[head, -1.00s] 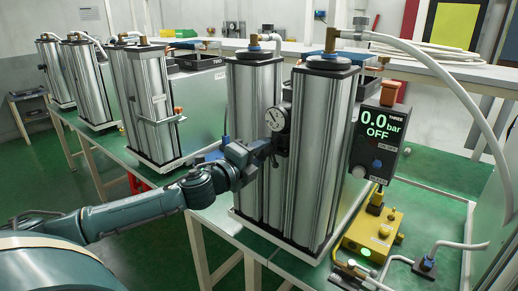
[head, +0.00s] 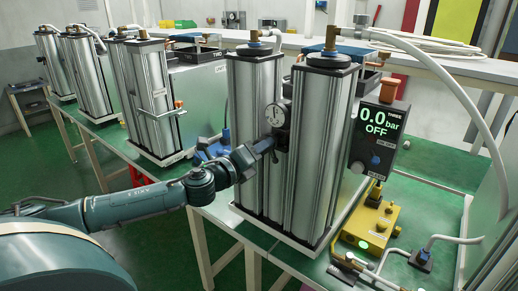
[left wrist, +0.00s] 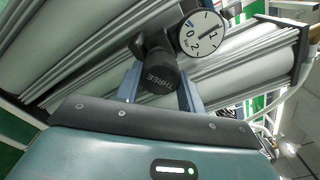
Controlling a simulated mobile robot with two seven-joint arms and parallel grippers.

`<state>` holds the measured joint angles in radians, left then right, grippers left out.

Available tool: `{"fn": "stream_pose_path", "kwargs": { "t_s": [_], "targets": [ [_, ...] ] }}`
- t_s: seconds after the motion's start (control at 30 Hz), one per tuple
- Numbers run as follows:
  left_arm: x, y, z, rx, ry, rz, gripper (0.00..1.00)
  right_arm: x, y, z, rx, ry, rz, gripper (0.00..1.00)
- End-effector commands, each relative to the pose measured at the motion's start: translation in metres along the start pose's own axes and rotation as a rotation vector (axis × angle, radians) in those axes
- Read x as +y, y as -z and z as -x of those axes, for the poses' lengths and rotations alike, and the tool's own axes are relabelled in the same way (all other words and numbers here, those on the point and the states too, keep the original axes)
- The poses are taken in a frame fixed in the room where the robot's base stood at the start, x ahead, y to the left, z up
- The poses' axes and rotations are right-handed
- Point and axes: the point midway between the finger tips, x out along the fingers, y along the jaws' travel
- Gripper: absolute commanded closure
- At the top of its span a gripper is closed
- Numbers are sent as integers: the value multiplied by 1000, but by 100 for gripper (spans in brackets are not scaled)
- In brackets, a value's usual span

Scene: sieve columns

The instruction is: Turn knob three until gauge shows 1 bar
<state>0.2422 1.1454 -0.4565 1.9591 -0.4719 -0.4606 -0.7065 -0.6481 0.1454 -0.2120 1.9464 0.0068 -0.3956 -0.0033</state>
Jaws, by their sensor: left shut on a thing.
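Knob three is a dark round knob (left wrist: 160,73) marked THREE in the left wrist view. It sits under a small white round gauge (left wrist: 200,33) with the numbers 0, 1 and 2. The needle seems to lie near the 1, but it is small. In the head view, the gauge (head: 277,115) is on the front of the near twin metal columns (head: 318,160). My left gripper (head: 271,145) is at the knob just below it. Its two fingers, seen in the left wrist view (left wrist: 160,88), are on either side of the knob and shut on it. My right gripper is not in view.
A black box (head: 378,138) to the right of the columns reads 0.0 bar and OFF. A yellow block (head: 370,228) with a green light stands below it. White hoses curve at the right. More metal columns (head: 150,100) stand on the green bench behind my left arm.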

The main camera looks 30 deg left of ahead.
Motion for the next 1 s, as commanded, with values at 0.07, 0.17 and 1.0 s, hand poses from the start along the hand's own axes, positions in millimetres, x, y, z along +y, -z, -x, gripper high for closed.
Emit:
{"fn": "stream_pose_path", "kwargs": {
  "t_s": [0.07,0.17,1.0],
  "targets": [
    [1,1,0,1,-1,-1,84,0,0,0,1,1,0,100],
    [1,1,0,1,-1,-1,84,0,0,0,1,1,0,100],
    [4,1,12,0,-4,-1,40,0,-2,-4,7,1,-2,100]
  ]
}}
